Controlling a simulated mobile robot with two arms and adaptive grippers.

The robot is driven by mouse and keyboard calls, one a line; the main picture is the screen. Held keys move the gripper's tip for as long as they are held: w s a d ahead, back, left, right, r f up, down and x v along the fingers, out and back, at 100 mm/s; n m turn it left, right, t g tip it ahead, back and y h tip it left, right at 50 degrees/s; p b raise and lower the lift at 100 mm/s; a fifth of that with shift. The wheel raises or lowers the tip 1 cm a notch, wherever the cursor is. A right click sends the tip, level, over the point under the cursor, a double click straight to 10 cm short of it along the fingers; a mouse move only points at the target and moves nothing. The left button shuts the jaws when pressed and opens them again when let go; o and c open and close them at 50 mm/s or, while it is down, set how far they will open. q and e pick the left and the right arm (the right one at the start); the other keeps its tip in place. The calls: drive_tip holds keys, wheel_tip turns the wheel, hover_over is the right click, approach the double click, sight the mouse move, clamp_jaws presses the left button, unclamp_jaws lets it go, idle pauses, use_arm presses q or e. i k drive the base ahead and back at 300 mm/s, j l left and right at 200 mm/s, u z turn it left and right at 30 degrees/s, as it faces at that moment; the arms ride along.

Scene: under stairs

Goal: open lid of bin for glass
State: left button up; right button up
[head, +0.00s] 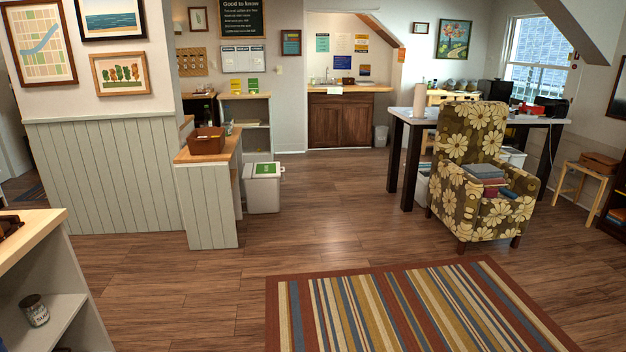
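A light grey bin (263,192) stands on the wood floor left of centre, just right of a low white counter end. Its lid (265,170) looks closed and carries a green label. The writing on the label is too small to read, so I cannot tell whether it is the bin for glass. A small grey bin (381,136) stands by the brown sink cabinet at the back. White containers (513,157) are partly hidden under the high table on the right. Neither of my grippers shows in the head view.
A striped rug (410,312) lies in front, with open wood floor (325,215) beyond it. A floral armchair (475,160) with books stands right, before the high table (400,122). A white shelf unit (60,290) is at near left. The counter end (208,200) borders the bin.

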sight(261, 170)
drive_tip(key=i+j, duration=0.2)
drive_tip(key=i, duration=0.4)
drive_tip(key=i+j, duration=0.2)
drive_tip(key=i, duration=0.4)
drive_tip(key=i+j+u, duration=0.1)
drive_tip(key=i, duration=0.5)
drive_tip(key=i+z, duration=0.2)
drive_tip(key=i, duration=0.7)
drive_tip(key=i+j+z, duration=0.2)
drive_tip(key=i, duration=0.75)
